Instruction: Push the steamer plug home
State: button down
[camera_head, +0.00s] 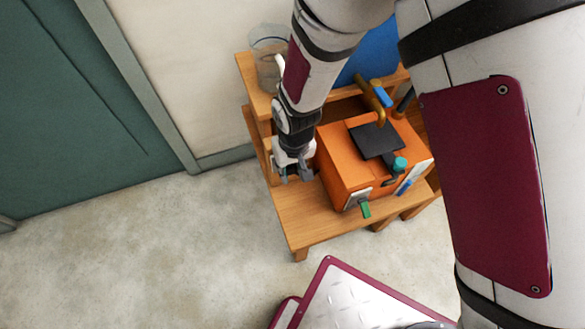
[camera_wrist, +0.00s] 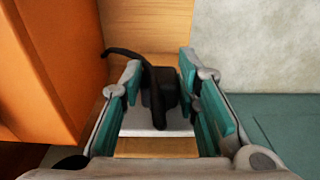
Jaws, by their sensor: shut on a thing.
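The black steamer plug (camera_wrist: 158,88) is between the two teal-padded fingers of my gripper (camera_wrist: 161,78) in the wrist view, with a dark cable (camera_wrist: 122,53) curving off to the upper left. A white plate (camera_wrist: 155,124) lies behind the plug; whether the plug's pins sit in it is hidden. In the head view my gripper (camera_head: 293,174) is low at the left side of the orange box (camera_head: 343,168), over the wooden bench. The plug cannot be made out there. The orange box's side (camera_wrist: 45,65) fills the left of the wrist view.
The wooden bench (camera_head: 308,229) has free room at its front. A black slab (camera_head: 376,140) and a teal knob (camera_head: 400,163) are on the box top. A green tab (camera_head: 365,210) is at its front. A clear container (camera_head: 269,65) stands behind my forearm.

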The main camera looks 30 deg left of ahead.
jog(key=shift+w+a, duration=0.15)
jog(key=c, duration=1.1)
grip_release()
